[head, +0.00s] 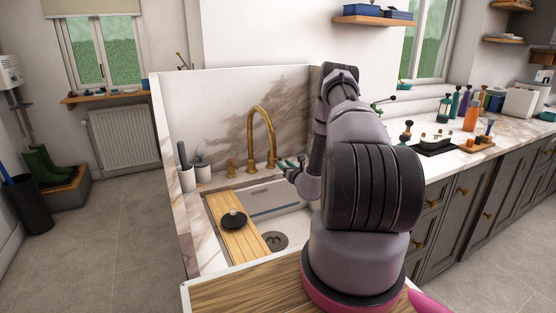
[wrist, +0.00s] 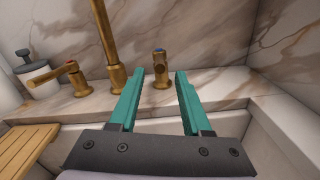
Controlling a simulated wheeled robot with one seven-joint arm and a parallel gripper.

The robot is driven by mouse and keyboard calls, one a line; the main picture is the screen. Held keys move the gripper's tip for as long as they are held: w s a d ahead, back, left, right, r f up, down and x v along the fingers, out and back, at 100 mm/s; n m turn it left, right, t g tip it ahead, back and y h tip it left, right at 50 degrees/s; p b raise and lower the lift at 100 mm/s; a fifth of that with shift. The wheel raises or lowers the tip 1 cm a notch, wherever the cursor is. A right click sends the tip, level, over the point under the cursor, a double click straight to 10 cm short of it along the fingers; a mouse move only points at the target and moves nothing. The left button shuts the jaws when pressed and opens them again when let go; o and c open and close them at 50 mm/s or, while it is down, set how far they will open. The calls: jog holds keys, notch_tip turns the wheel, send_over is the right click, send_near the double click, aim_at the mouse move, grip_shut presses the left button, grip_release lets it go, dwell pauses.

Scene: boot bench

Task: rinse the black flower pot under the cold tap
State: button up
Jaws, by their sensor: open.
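The brass cold tap handle (wrist: 161,68), with a blue mark on top, stands on the marble ledge right of the tall curved spout (head: 262,118). My gripper (wrist: 159,76) is open and empty, its teal fingers pointing at the cold handle, which shows between their tips. I cannot tell whether they touch it. In the head view my gripper (head: 289,164) is just right of the spout, over the back of the sink. No water stream shows. A round black object with a pale knob (head: 233,219) is on the wooden board; I cannot tell whether it is the flower pot.
The white sink (head: 285,198) has a drain (head: 273,241) and a slatted wooden board (head: 245,243) across its left side. A lever handle (wrist: 72,76) and a soap dispenser (wrist: 38,72) are left of the spout. Marble walls rise behind and to the right.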

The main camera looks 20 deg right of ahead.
aim_at(279, 158)
jog(key=w, duration=0.5)
jog(key=shift+w, duration=0.3)
grip_shut()
dwell(1.1)
